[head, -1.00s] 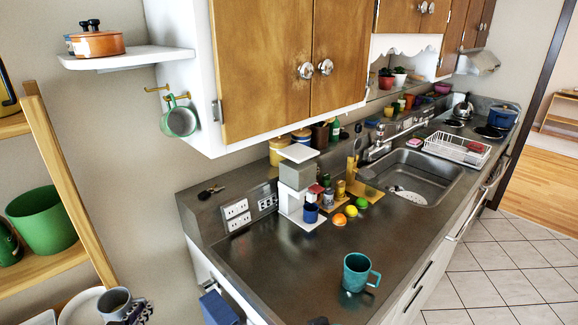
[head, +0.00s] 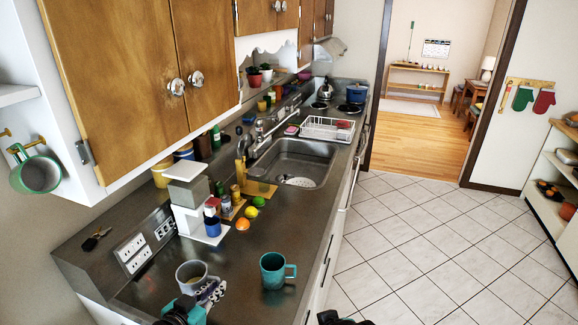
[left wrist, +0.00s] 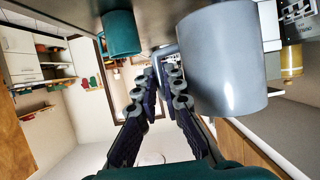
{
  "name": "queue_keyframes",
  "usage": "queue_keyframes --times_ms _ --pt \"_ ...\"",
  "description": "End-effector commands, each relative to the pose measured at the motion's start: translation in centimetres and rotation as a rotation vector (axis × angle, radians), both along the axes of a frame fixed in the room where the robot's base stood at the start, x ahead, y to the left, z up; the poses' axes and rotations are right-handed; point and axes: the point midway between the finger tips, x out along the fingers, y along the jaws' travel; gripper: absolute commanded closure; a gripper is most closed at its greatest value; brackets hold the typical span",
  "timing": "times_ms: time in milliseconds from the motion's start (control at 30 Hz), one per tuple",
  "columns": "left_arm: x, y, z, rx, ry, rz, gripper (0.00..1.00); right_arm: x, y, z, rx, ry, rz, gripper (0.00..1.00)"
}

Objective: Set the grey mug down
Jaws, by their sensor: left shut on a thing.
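The grey mug (head: 190,274) is upright over the near left part of the counter (head: 236,290), left of the teal mug (head: 272,270). My left gripper (head: 210,294) is shut on the grey mug at its side, where the handle would be; the fingers hide the handle. In the left wrist view the grey mug (left wrist: 224,65) fills the upper right beside the fingers (left wrist: 166,78), with the teal mug (left wrist: 121,34) at upper left. I cannot tell whether its base touches the counter. A dark part at the bottom edge of the head view seems to be my right gripper (head: 338,318), mostly cut off.
A white coffee machine (head: 189,205) with a blue cup (head: 212,227) stands behind the grey mug. An orange (head: 243,223) and other fruit lie near the sink (head: 295,165). Bare counter lies between these and the mugs. A wall cabinet (head: 125,80) hangs above at left.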

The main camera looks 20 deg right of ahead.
Motion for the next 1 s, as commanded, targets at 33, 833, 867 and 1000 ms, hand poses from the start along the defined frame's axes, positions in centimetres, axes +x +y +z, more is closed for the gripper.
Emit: queue_keyframes --times_ms 33,833,867,1000 --pt "-0.7 -2.3 0.5 0.000 -0.001 -0.048 1.00 0.0 0.0 0.3 0.000 0.000 0.000 0.60" --pt "-0.1 -7.8 -1.7 0.000 -0.002 -0.218 1.00 0.0 0.0 -1.4 0.000 0.000 0.000 0.60" --pt "0.5 -7.5 -2.1 0.000 -0.002 -0.218 1.00 0.0 0.0 -1.7 0.000 0.000 0.000 0.60" --pt "3.1 -5.9 -3.9 0.000 -0.002 -0.219 1.00 0.0 0.0 -2.8 0.000 0.000 0.000 0.60"
